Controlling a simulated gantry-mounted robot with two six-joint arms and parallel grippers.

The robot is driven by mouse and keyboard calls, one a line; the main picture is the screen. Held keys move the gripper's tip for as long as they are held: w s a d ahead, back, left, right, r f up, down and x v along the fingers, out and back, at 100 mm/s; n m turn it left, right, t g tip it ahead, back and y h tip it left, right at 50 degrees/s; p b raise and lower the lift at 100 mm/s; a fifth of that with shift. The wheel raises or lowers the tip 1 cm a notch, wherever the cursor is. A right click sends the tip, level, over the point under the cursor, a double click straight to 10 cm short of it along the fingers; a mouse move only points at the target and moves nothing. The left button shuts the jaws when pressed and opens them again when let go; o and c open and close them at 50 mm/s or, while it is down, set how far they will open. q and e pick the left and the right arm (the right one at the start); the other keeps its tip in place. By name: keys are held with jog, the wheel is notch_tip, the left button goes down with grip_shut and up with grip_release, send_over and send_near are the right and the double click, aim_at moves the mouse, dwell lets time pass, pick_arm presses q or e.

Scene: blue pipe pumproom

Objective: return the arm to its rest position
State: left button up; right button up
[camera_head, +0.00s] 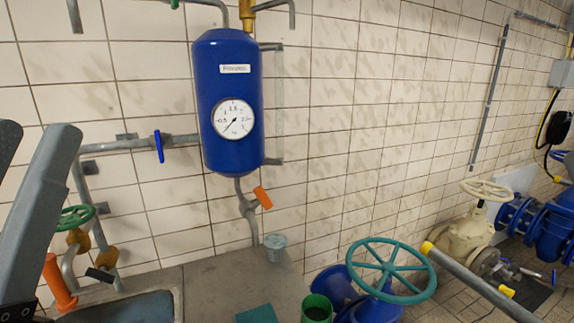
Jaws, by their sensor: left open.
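My left gripper (36,142) shows large and close at the left edge, with its two grey fingers pointing up. The fingers stand apart, and I see nothing between them. The gripper is in front of the tiled wall and left of the blue tank (232,100) with its round gauge. The left part of the gripper is cut off by the picture's edge. My right gripper is not in view.
Pipes with a green handwheel (76,217) and an orange cylinder (58,282) are close beside the left gripper. A grey counter (215,285) bears a small bucket (275,247). A teal handwheel (390,270) and a grey bar (480,284) are at lower right.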

pick_arm(q)
notch_tip(320, 180, up, 37)
jog(key=w+n+p, duration=0.1)
jog(key=p, duration=3.7)
jog(key=shift+g+h, duration=0.3)
jog(key=shift+g, duration=0.1)
jog(key=shift+d+f, duration=0.1)
jog(key=shift+f, duration=0.05)
